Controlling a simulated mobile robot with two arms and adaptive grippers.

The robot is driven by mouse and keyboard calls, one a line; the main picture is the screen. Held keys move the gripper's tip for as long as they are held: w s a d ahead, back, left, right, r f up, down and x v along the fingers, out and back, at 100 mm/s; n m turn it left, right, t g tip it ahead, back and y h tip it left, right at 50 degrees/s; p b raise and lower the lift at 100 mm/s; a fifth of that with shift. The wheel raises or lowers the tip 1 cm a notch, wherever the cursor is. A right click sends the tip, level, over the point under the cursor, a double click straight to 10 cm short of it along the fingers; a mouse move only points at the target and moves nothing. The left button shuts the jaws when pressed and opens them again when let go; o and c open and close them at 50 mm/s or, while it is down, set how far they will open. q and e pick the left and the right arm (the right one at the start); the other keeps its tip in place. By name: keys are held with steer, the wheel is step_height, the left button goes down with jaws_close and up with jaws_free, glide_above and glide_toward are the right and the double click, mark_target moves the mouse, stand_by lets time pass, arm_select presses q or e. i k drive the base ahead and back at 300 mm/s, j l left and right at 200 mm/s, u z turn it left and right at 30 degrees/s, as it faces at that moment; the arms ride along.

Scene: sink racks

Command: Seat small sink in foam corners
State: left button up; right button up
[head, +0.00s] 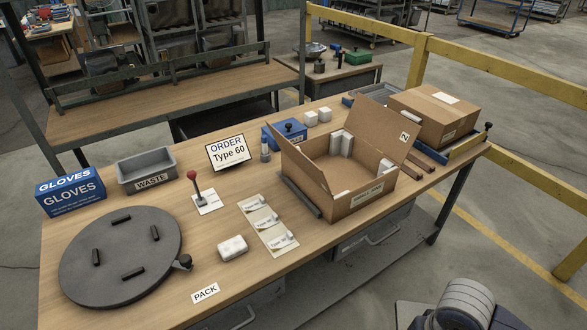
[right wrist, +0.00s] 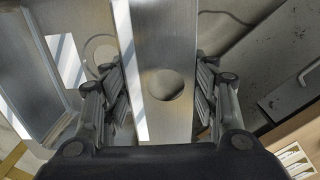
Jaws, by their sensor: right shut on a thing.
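A shiny metal sink (right wrist: 150,35) fills much of the right wrist view; a round hole or dent shows in its flat strip. My right gripper (right wrist: 163,95) is shut on this strip, one finger on each side. The sink and my right gripper's fingers do not show in the head view. An open cardboard box (head: 365,199) stands on the bench with its flaps up. White foam corner pieces (head: 346,143) stand inside it, and the near corners are partly hidden by its walls. My left gripper is in neither view.
Left of the box lie a foam block (head: 233,248), label cards (head: 268,222) and a round turntable (head: 122,257). A closed carton (head: 434,113) stands right of the box, and a blue bin (head: 284,134) behind it. Bare bench lies around the PACK label (head: 205,293).

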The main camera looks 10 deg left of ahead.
mark_target(336, 177)
steer(key=i+l+u, duration=0.25)
steer(key=l+u, duration=0.2)
steer(key=l, duration=0.25)
steer(key=i+l+u, duration=0.1)
steer(key=l+u, duration=0.35)
steer(key=l, duration=0.25)
steer(key=l+u, duration=0.45)
steer(key=l, duration=0.3)
